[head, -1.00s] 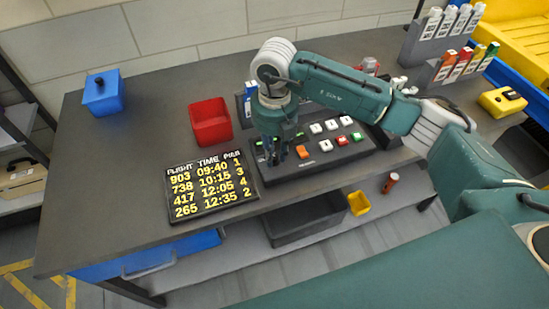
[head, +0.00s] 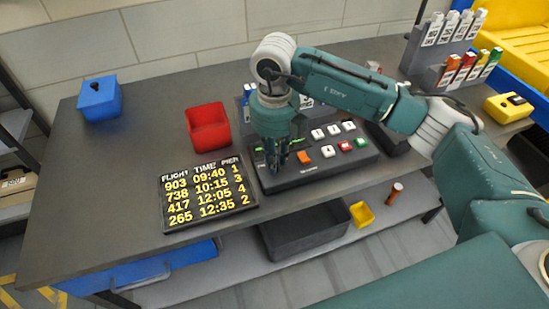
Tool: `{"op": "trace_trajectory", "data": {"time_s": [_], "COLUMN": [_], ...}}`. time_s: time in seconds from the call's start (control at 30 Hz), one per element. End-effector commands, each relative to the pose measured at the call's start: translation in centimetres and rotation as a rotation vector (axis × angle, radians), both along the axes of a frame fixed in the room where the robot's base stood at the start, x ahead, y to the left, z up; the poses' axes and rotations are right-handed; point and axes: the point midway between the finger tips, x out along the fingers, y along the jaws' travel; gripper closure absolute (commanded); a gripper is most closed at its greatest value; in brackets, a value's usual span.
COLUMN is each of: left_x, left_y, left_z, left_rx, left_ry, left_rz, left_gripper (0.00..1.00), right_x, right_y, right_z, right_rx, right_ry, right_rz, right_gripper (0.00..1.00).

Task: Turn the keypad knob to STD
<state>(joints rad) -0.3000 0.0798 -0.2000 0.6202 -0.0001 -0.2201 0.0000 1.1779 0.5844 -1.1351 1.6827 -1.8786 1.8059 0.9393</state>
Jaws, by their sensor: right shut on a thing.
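The keypad (head: 318,170) is a dark box on the table with white, orange, red and green keys. My right gripper (head: 277,168) points down over the left end of the keypad. It is shut on the knob there, which its fingers hide. The knob's pointer and the STD label cannot be read. A small green strip shows on the keypad just left of the fingers. My left gripper is not in view.
A black flight board (head: 208,190) lies left of the keypad. A red bin (head: 209,125) and a blue box (head: 99,100) stand farther back. Racks of labelled bottles (head: 464,68) stand at the back right.

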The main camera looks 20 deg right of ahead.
Motion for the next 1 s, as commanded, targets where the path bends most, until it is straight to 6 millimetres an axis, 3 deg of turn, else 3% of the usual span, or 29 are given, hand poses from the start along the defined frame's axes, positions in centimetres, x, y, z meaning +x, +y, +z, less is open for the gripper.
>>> {"op": "trace_trajectory", "data": {"time_s": [0.23, 0.27, 0.33, 0.73, 1.0], "left_x": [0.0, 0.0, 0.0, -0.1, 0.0], "left_y": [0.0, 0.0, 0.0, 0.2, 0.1], "left_z": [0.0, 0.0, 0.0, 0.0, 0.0], "left_rx": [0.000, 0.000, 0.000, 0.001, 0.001], "left_ry": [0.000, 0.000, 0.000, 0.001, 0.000], "left_rz": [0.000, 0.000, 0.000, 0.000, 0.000], "left_gripper": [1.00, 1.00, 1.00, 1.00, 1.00], "right_x": [0.1, 0.1, 0.1, 0.1, 0.2], "right_y": [0.0, 0.0, 0.0, 0.0, 0.0], "right_z": [0.2, 0.2, 0.1, 0.9, 6.1], "right_rx": [0.000, 0.000, 0.000, 0.001, 0.000], "right_ry": [-0.004, -0.004, -0.004, -0.003, -0.007], "right_rz": [-0.001, -0.001, -0.001, -0.001, -0.001], "right_gripper": [1.00, 0.73, 0.60, 0.60, 0.60]}}
